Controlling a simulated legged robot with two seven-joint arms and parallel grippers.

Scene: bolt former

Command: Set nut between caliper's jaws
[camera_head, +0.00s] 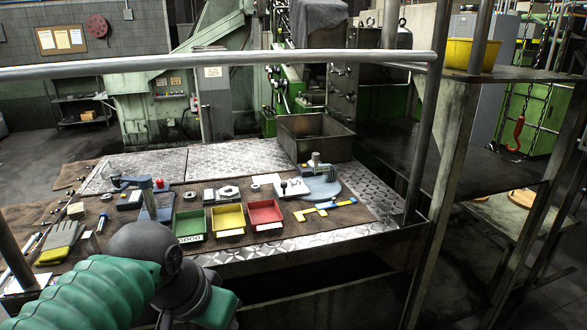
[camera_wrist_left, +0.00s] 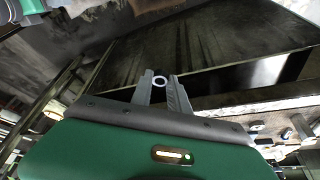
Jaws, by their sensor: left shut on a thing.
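My left gripper (camera_wrist_left: 160,82) is shut on a small pale ring-shaped nut (camera_wrist_left: 160,83), held between its two fingertips in the left wrist view. In the head view my left arm reaches in from the lower left; the fingers and the held nut are hidden there. What looks like the caliper, a yellow tool with blue parts (camera_head: 324,209), lies on the brown mat right of the red bin, apart from my gripper. Its jaws are too small to make out clearly. My right gripper is not in view.
Green (camera_head: 190,224), yellow (camera_head: 228,218) and red (camera_head: 264,213) bins stand on the workbench (camera_head: 375,218). Gloves (camera_head: 60,243) lie at left. A metal rail (camera_head: 230,59) crosses above the bench.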

